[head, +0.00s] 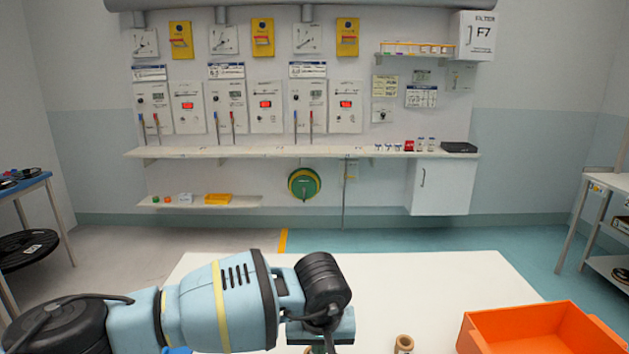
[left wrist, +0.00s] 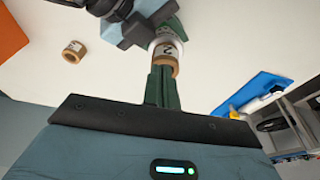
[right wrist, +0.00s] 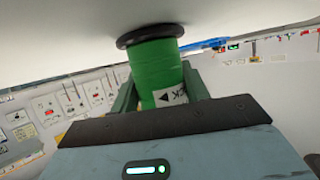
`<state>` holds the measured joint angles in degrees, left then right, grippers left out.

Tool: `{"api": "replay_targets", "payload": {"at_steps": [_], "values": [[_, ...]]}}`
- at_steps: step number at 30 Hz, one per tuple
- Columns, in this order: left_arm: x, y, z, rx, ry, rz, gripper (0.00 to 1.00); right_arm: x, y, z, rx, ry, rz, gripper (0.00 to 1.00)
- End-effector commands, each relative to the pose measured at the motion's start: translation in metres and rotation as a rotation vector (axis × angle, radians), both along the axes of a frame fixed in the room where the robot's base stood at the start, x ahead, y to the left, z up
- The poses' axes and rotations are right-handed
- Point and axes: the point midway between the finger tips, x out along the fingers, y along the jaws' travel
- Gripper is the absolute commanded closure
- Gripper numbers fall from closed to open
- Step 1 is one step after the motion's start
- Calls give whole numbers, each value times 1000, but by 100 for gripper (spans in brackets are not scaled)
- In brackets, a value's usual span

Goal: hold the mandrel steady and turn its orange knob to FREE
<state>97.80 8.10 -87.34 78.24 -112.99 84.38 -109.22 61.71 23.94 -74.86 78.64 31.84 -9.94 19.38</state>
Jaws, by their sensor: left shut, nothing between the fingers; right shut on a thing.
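My right gripper (right wrist: 160,95) is shut on a green cylinder (right wrist: 156,68) with a black flange and a partly hidden white label; I cannot tell whether this is the mandrel itself. My left gripper (left wrist: 163,75) is shut and empty. Its fingertips are close to a tan cylinder (left wrist: 166,54) with a white band and a marked label; whether they touch is unclear. Above it, part of another arm with dark green parts shows in the left wrist view. In the head view my left gripper (head: 320,348) is mostly cut off at the bottom edge. I cannot make out an orange knob.
A loose tan ring (head: 403,344) lies on the white table (head: 440,275), left of an orange crate (head: 535,330). The ring also shows in the left wrist view (left wrist: 73,52). A blue tray (left wrist: 250,90) is at the right there. The table's far middle is clear.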

Motion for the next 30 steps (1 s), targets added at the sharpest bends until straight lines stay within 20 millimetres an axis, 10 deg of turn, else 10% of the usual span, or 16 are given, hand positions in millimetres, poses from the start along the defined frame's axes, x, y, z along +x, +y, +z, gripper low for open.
{"api": "replay_targets", "payload": {"at_steps": [30], "values": [[6, 7, 0, 2, -3, 3, 100, -1, 0, -1, -1, 1, 1, 84]]}}
